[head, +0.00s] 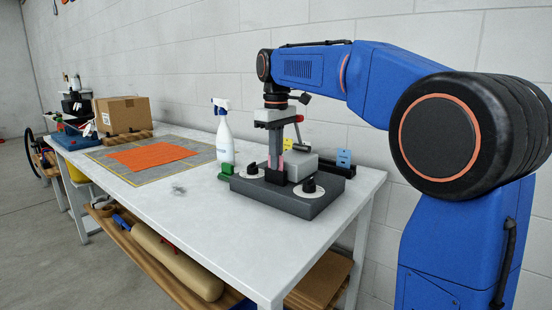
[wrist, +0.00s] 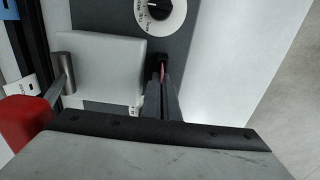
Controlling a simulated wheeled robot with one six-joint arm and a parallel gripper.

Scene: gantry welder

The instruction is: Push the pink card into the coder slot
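The pink card (head: 283,168) shows as a thin strip at the tips of my gripper (head: 275,162). My gripper points straight down over the dark grey coder box (head: 313,206). In the wrist view, the two fingers (wrist: 163,88) are close together, with a sliver of pink (wrist: 163,69) between their tips. The card's lower end is at a small black block (head: 275,177) on top of the box; the fingers and block hide most of the card. How deep it sits in the slot cannot be told.
Two black dials (head: 309,185) on white discs flank the block. A light grey block (head: 300,163) and a red-handled lever (head: 298,119) stand behind. A blue card (head: 344,157) is at the right. A spray bottle (head: 224,140) stands left. Bare table lies in front.

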